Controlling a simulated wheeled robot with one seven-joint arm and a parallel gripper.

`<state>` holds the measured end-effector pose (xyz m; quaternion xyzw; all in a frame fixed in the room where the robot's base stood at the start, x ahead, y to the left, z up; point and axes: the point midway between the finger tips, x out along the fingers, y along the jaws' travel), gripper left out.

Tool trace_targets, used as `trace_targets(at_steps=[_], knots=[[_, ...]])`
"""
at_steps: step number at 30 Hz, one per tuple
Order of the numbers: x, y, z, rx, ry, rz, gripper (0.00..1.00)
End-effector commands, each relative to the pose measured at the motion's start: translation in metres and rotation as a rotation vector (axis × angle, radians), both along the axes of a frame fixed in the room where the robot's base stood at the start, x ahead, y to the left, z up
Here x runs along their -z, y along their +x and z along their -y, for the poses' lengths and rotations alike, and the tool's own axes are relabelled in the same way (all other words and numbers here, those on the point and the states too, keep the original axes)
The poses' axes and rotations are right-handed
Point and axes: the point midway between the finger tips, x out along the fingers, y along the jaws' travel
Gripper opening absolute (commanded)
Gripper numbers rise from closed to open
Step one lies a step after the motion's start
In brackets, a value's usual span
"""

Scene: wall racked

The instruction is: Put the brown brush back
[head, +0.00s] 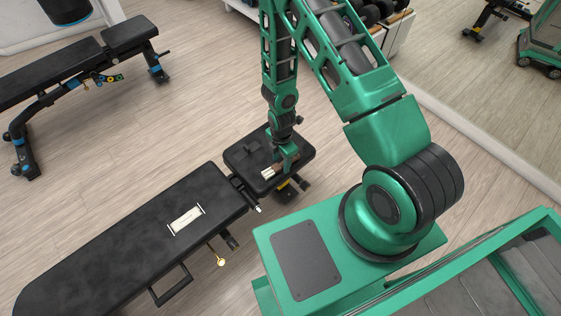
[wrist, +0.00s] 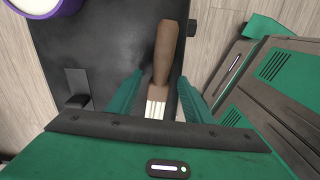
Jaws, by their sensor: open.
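The brush has a brown handle and pale bristles, and it lies on the small black bench pad (head: 240,155). In the wrist view the brush (wrist: 164,60) is between the two green fingers of my gripper (wrist: 160,78), with its bristles toward the palm. The fingers are open, with a gap on each side of it. In the head view my gripper (head: 284,160) is low over the pad, and the pale bristles of the brush (head: 268,172) show beside it. Most of the handle is hidden there by the gripper.
A purple-rimmed container with a white inside (wrist: 36,5) is at the wrist view's top left. A dark upright piece (wrist: 77,82) stands left of the fingers. The long bench pad (head: 130,245) carries a pale plate (head: 187,219). Another bench (head: 70,65) stands far left; floor between is clear.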

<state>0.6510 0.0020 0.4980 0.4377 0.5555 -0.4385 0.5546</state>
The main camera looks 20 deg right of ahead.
Motion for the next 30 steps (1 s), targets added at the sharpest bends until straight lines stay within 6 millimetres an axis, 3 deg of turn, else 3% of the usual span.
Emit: trace_targets(at_steps=[15,21,30], knots=[[-0.081,-0.001,-0.001,0.0,0.001,0.003,0.46],[-0.096,-0.002,-0.001,0.0,0.0,0.001,0.46],[-0.103,-0.001,0.001,0.012,-0.002,0.001,0.46]])
